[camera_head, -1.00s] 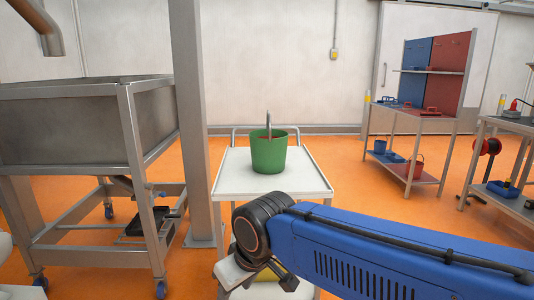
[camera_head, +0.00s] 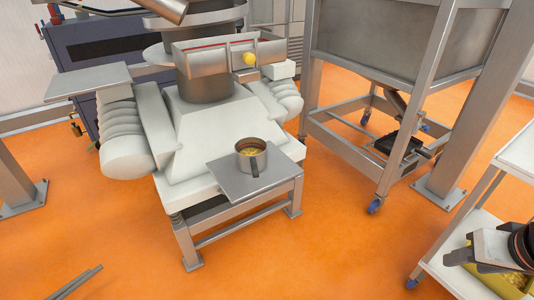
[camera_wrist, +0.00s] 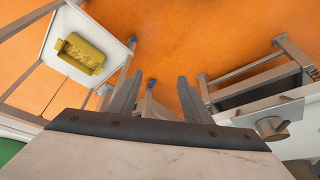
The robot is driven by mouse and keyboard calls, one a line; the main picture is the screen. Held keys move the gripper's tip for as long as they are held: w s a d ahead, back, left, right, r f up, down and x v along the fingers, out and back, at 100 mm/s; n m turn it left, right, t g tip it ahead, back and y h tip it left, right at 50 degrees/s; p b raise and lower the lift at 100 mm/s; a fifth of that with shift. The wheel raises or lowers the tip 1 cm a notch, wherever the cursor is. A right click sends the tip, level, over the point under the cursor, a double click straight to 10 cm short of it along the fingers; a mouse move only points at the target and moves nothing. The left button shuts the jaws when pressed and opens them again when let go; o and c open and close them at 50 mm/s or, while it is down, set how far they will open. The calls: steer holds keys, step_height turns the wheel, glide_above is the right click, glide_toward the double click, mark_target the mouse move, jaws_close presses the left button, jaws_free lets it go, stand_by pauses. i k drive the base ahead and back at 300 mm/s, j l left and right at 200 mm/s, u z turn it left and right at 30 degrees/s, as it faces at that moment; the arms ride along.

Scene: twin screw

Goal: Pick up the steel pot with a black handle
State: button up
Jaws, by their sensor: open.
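In the head view, my wrist is at the right edge, by the white cart and well apart from the pot.
The white machine (camera_head: 190,150) stands behind the pot. A steel tank on a wheeled frame (camera_head: 345,145) stands right of it. The white cart (camera_head: 470,235) is at the right, with a yellow bin (camera_wrist: 82,53) on its lower shelf.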

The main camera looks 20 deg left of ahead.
mark_target(250, 152)
steer(key=k+u, duration=0.15)
steer(key=u, duration=0.9)
